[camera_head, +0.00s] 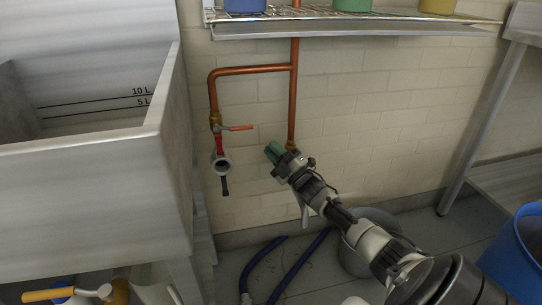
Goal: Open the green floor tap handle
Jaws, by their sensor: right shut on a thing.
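The green tap handle (273,151) shows in the head view at the lower end of the right copper pipe (293,100), close to the tiled wall. My right arm reaches up to it from the lower right. My right gripper (283,161) is shut on the green handle and hides part of it and most of the valve body. Only the handle's upper left part shows clearly. My left gripper is not in view.
A red-handled tap (237,128) sits to the left on the other copper pipe. A large grey sink (165,95) fills the left side. A blue hose (262,266) and a grey bucket (352,258) are on the floor. A blue bin (515,255) stands at right; a shelf (350,29) hangs above.

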